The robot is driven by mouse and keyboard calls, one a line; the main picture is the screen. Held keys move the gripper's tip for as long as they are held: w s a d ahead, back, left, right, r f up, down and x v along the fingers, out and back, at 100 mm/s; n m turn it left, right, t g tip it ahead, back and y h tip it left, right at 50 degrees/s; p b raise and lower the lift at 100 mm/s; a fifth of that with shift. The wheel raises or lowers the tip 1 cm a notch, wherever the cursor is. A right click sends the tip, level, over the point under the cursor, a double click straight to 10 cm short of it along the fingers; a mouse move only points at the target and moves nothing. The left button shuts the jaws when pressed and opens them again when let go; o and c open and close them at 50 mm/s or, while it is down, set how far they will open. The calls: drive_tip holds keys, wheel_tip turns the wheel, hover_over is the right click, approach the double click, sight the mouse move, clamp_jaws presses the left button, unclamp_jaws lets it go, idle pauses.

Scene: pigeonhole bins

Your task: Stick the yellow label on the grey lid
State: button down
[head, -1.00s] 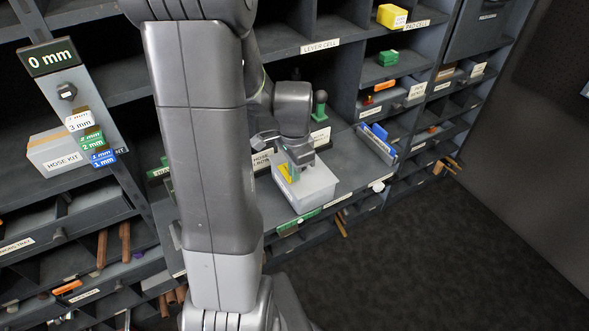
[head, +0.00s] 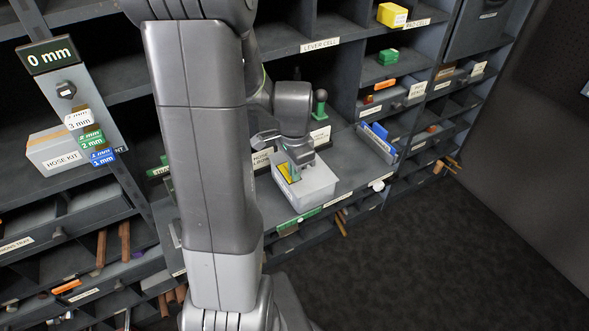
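The grey lid (head: 316,181) is the top of a light grey box on the shelf ledge, right of my arm. The yellow label (head: 284,171) shows at the left part of the lid, partly behind my fingers. My gripper (head: 295,175) points down over the lid, with its fingertips at the label. I cannot tell whether the label lies flat on the lid or is held by the fingers. The gap between the fingers is too small to make out.
Blue plates (head: 377,140) stand in a rack to the right on the ledge. A green knobbed piece (head: 320,103) stands behind my gripper. A green strip (head: 297,222) is on the ledge's front edge below the box. Open dark floor lies at the lower right.

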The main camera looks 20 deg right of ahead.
drive_tip(key=c, duration=1.6)
unclamp_jaws()
drive_tip(key=shift+o, duration=0.2)
wheel_tip(320, 180, up, 14)
drive_tip(key=shift+f, duration=0.15)
wheel_tip(320, 180, down, 14)
drive_tip(key=shift+r, duration=0.25)
drive_tip(key=shift+r, duration=0.15)
